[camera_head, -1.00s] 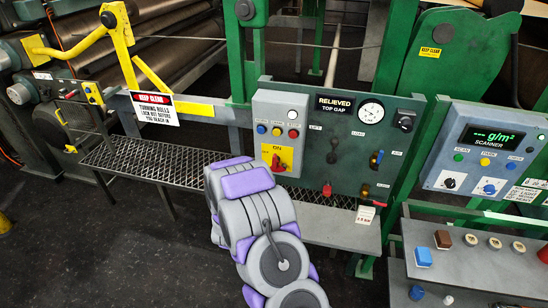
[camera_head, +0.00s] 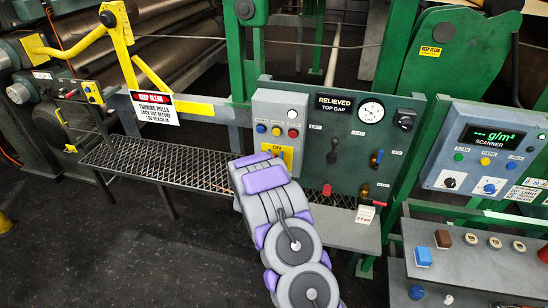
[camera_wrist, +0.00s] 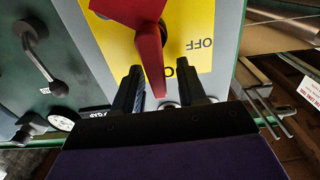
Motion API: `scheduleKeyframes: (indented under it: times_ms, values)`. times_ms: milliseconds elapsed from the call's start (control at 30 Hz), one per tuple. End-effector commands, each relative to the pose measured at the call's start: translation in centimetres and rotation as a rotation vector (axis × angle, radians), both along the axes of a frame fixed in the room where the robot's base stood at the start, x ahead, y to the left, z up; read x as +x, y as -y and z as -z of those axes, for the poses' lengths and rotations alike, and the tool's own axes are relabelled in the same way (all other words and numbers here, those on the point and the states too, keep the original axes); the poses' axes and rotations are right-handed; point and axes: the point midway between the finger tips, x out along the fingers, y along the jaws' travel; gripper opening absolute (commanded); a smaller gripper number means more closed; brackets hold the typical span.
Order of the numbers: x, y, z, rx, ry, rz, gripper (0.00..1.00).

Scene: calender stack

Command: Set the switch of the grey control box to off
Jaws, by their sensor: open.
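The grey control box (camera_head: 280,108) stands on the left of the green panel, with coloured buttons above a yellow switch plate (camera_head: 285,153). In the head view my arm hides the switch and my gripper. In the wrist view, seen upside down, the red switch handle (camera_wrist: 150,45) crosses the yellow plate (camera_wrist: 195,20) and points toward my gripper. The word OFF is beside it on the right; another label near its tip is partly hidden. My gripper (camera_wrist: 159,68) is open, its two dark fingers on either side of the handle's tip. I cannot tell whether they touch it.
The green panel (camera_head: 340,150) holds a black lever (camera_head: 332,150), a gauge (camera_head: 371,111) and other controls right of the box. A grey shelf (camera_head: 345,232) lies below. The scanner box (camera_head: 480,150) is further right. A mesh walkway (camera_head: 150,160) runs left.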

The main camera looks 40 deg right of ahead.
Motion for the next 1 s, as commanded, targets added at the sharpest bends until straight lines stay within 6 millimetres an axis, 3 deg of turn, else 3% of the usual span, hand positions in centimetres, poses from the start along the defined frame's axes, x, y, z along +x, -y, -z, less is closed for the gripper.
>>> scheduleKeyframes:
  times_ms: [200,633,1000]
  values:
    - [0.0,0.0,0.02,0.001,-0.001,0.0,0.41]
    - [-0.01,-0.02,0.04,0.001,-0.001,0.0,0.0]
    - [0.08,-0.12,0.03,-0.015,-0.021,0.0,0.0]
